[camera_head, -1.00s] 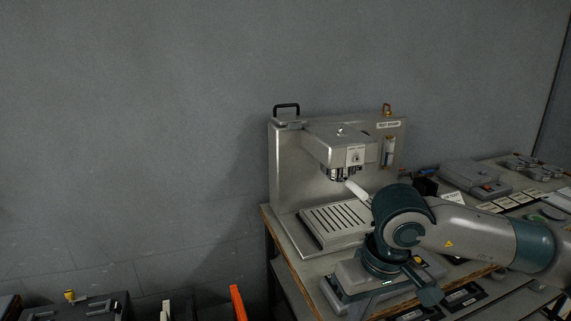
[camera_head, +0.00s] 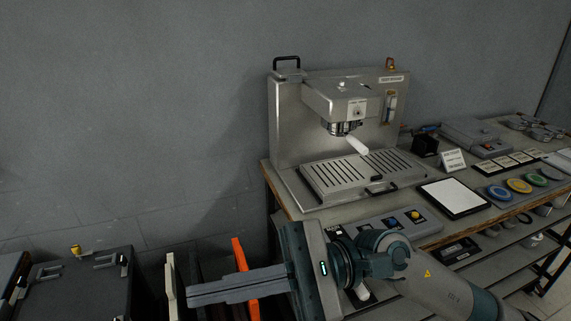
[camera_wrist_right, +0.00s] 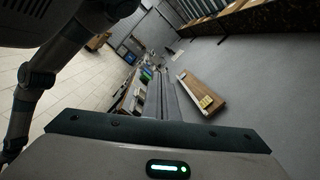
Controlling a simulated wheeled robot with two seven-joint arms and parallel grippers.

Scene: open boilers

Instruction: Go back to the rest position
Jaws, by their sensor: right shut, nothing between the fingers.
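My right gripper (camera_head: 190,291) is in front of the bench in the head view, low in the picture, with its fingers pointing left. Its fingers are together and hold nothing. In the right wrist view the closed fingers (camera_wrist_right: 172,100) point away from the camera. The espresso-like boiler machine (camera_head: 322,98) stands on the bench, with a white-handled piece (camera_head: 357,145) under its head. My gripper is apart from the machine. My left gripper is not in view.
The bench (camera_head: 285,196) holds a slotted drip tray (camera_head: 352,174), a button panel (camera_head: 398,222), a white pad (camera_head: 454,197) and coloured discs (camera_head: 519,186). A dark case (camera_head: 75,290) and an orange panel (camera_head: 241,262) are at the lower left, close to my right fingers.

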